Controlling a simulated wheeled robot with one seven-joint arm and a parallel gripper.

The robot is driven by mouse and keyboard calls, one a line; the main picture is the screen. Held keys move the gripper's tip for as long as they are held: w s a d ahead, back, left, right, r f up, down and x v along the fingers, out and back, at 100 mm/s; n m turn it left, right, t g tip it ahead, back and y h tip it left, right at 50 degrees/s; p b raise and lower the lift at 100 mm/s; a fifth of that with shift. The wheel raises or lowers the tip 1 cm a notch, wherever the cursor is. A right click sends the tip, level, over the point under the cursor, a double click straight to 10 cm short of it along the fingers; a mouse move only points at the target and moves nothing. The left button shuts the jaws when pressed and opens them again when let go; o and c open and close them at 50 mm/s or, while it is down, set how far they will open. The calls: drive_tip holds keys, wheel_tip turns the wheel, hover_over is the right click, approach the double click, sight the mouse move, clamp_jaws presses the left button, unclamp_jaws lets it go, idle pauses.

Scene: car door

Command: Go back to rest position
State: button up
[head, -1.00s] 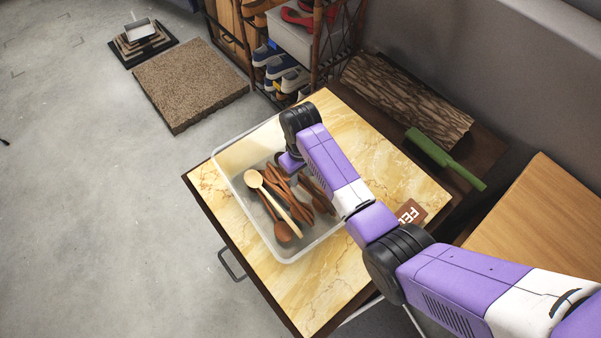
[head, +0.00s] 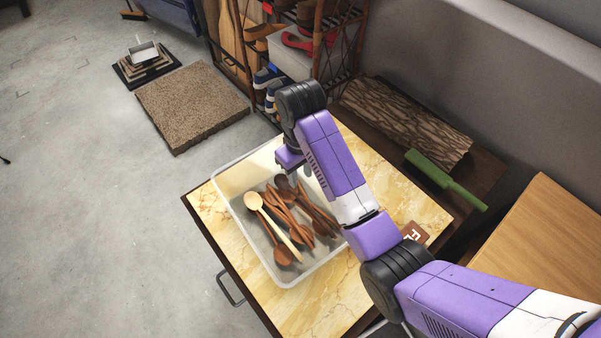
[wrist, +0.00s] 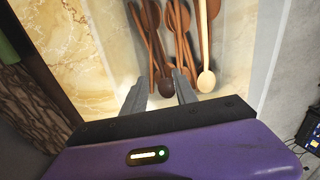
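My gripper (head: 298,163) is above the far end of a clear plastic bin (head: 225,190), mostly hidden behind my wrist in the head view. In the wrist view its two grey fingers (wrist: 160,78) are apart with nothing held between them. Several brown wooden spoons (head: 283,256) and one pale spoon (head: 254,201) lie in the bin. A dark spoon head (wrist: 166,86) shows between the fingers in the wrist view, lower down in the bin.
The bin stands on a yellow marble-topped cabinet (head: 325,305). A green brush (head: 442,180) and a log-patterned piece (head: 405,115) lie on a dark surface at right. A shelf rack (head: 330,62) stands behind. Open floor is at left.

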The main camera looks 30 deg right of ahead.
idle(0.5)
drive_tip(key=w+r+m+t, duration=0.1)
drive_tip(key=w+r+t, duration=0.3)
drive_tip(key=w+t, duration=0.55)
drive_tip(key=s+r+t+b, duration=0.2)
drive_tip(key=s+r, duration=0.1)
drive_tip(key=s, duration=1.9)
drive_tip(key=s+r+m+t+b, duration=0.1)
drive_tip(key=s+r+t, duration=0.2)
drive_tip(key=s, duration=1.8)
drive_tip(key=shift+s+a+r+b, duration=0.35)
drive_tip(key=shift+s+r+b, duration=0.05)
drive_tip(key=shift+r, duration=0.05)
